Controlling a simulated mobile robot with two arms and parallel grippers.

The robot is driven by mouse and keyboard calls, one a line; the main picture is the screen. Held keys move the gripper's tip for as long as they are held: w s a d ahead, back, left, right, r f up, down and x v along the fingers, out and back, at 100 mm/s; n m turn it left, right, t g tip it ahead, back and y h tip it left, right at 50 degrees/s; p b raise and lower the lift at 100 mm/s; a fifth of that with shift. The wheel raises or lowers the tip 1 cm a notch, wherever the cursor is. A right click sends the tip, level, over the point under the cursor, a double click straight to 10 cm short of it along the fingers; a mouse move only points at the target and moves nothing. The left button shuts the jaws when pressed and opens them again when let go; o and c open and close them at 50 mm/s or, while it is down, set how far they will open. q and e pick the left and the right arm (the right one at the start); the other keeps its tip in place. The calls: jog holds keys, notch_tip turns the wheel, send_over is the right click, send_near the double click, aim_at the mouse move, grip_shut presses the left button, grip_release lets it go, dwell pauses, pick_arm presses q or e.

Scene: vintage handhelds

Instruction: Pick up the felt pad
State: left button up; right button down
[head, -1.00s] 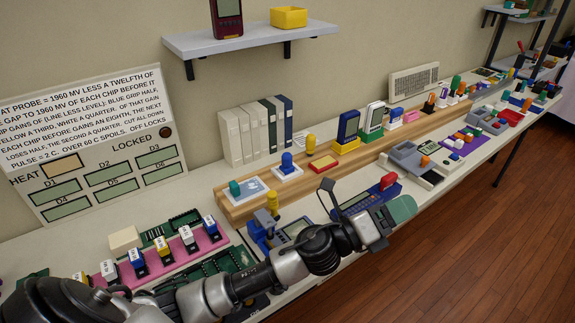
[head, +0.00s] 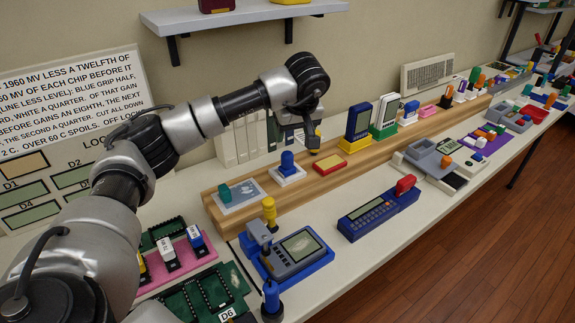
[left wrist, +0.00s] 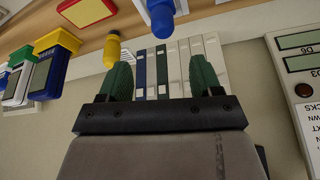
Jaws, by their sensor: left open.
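My right gripper is not in view.
A blue-knobbed stand (head: 287,170) is left of the pad, and a blue handheld on a yellow stand (head: 357,123) is right of it. Binders (head: 240,143) stand behind. A yellow plunger (left wrist: 112,48) shows near one finger. A wall shelf (head: 245,17) hangs above.

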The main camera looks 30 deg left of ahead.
aim_at(288, 154)
pick_arm(q)
jog(key=x, duration=0.4)
jog(key=shift+a+f, duration=0.1)
jog(key=shift+f, duration=0.3)
jog(key=shift+s+x, duration=0.15)
jog(key=shift+x, duration=1.25)
jog(key=shift+s+x, duration=0.2)
jog(key=shift+x, duration=1.15)
jog(key=shift+c, duration=0.3)
jog(key=c, duration=1)
